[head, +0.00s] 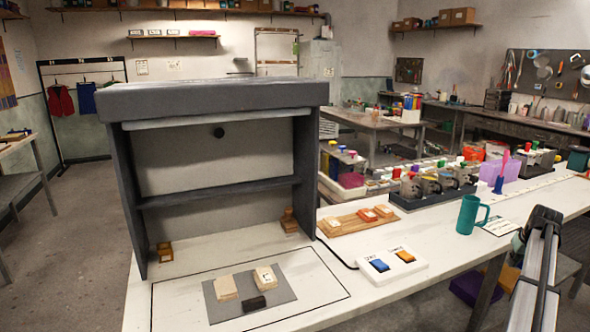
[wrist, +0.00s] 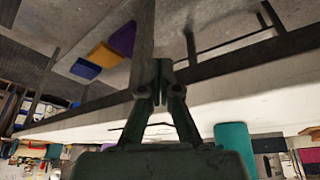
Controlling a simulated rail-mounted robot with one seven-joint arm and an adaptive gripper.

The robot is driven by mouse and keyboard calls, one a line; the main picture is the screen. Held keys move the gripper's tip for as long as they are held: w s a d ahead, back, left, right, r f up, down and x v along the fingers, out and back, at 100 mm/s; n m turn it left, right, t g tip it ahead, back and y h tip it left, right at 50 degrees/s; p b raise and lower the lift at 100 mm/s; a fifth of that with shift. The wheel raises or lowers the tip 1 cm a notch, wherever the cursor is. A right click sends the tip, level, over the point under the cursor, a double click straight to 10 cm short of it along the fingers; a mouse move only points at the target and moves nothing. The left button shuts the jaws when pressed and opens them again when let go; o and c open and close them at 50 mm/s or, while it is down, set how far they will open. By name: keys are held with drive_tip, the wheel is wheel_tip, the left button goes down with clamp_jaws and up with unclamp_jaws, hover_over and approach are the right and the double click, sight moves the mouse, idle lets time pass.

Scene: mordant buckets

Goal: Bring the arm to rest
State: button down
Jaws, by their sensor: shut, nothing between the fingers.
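My gripper (wrist: 160,82) shows in the wrist view with its two fingers together and nothing between them. The wrist view looks inverted, with the white bench edge behind the fingers and the floor above. In the head view, part of my arm stands at the lower right, in front of the white bench (head: 408,277); I cannot make out the fingertips there. The teal mug (head: 471,216) stands upright on the bench, left of my arm. A teal shape, likely the same mug (wrist: 235,143), is below and right of the fingers in the wrist view, apart from them.
A grey shelf booth (head: 212,100) stands on the bench at left, with a grey mat (head: 225,311) before it. A switch box (head: 392,267), wooden tray (head: 341,228) and dark bottle rack (head: 408,203) sit between booth and mug. Coloured bins (head: 476,287) lie below the bench.

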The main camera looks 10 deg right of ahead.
wheel_tip(320, 180, down, 10)
drive_tip(key=m+b, duration=0.1)
drive_tip(key=m, duration=0.2)
drive_tip(key=w+a+f+y+p, duration=0.2)
drive_tip(key=a+f, duration=0.9)
drive_tip(key=a, duration=0.2)
drive_tip(key=s+a+f+n+g+y+p, duration=0.1)
drive_tip(key=s+a+f+p, duration=0.2)
drive_tip(key=a, duration=0.7)
drive_tip(key=s+a+f+n+g+p, duration=0.1)
drive_tip(key=s+a+f+g, duration=0.1)
drive_tip(key=a+f, duration=0.55)
drive_tip(key=s+a+f+g+y+p, duration=0.1)
drive_tip(key=s+a+f+p, duration=0.15)
drive_tip(key=a, duration=0.85)
drive_tip(key=s+a+f+n+g+p, duration=0.2)
drive_tip(key=s+a+f+g+p, duration=0.15)
drive_tip(key=s+a, duration=1.25)
drive_tip(key=s+a+r+n+g+h+p, duration=0.1)
drive_tip(key=s+a, duration=0.4)
drive_tip(key=s, duration=0.6)
drive_tip(key=s+a+r+n+g+h+p, duration=0.1)
drive_tip(key=s+a+p, duration=0.3)
drive_tip(key=s, duration=0.7)
drive_tip(key=shift+a+r+n+g, duration=0.4)
drive_tip(key=shift+a+r+g, duration=0.3)
drive_tip(key=shift+r, duration=0.1)
